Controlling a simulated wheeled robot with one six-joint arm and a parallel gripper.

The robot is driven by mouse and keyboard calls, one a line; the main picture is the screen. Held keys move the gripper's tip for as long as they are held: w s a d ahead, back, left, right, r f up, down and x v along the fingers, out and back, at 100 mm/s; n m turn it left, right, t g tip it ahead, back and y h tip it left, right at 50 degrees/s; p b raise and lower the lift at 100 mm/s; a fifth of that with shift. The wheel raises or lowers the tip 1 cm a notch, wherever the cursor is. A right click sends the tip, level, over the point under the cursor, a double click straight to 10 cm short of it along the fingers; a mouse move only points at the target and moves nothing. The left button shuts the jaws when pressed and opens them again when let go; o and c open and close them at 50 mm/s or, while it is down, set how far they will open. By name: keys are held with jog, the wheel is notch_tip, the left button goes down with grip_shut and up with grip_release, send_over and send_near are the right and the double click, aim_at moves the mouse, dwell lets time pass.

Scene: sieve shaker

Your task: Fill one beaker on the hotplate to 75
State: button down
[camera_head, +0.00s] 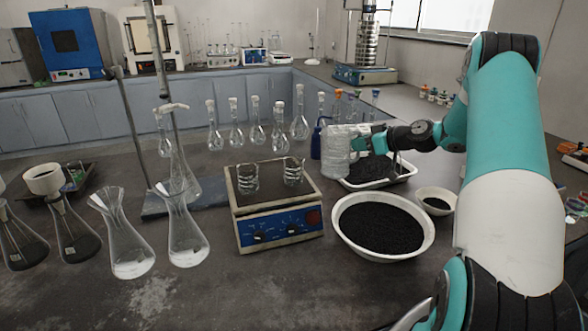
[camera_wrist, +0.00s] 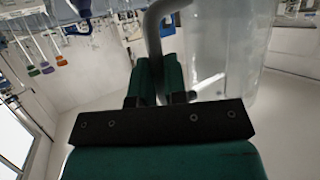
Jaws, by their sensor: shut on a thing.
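Two small clear glass beakers stand on the hotplate (camera_head: 278,211), one at the left (camera_head: 247,181) and one at the right (camera_head: 293,174). I see no clear liquid level in either. My gripper (camera_head: 364,143) is shut on the grey handle of a large translucent jug (camera_head: 337,152). The jug looks roughly upright, to the right of the hotplate and behind its right edge. In the wrist view the gripper fingers (camera_wrist: 158,82) close around the curved handle, and the jug wall (camera_wrist: 222,50) is beside them. How much the jug holds cannot be told.
A white bowl of black granules (camera_head: 382,225), a small bowl (camera_head: 435,201) and a white tray of black material (camera_head: 374,172) stand right of the hotplate. Flasks (camera_head: 185,238) stand left. Volumetric flasks (camera_head: 257,132) and a blue bottle (camera_head: 316,140) are behind.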

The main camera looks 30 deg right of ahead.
dwell(0.4)
jog(key=shift+s+a+r+m+t+h, duration=0.1)
jog(key=shift+s+a+m+t+h, duration=0.2)
jog(key=shift+s+m+h, duration=0.55)
jog(key=shift+s+a+r+m+t+h, duration=0.1)
jog(key=shift+s+a+m+h, duration=0.25)
jog(key=shift+s+m+h, duration=0.45)
jog(key=shift+s, duration=0.2)
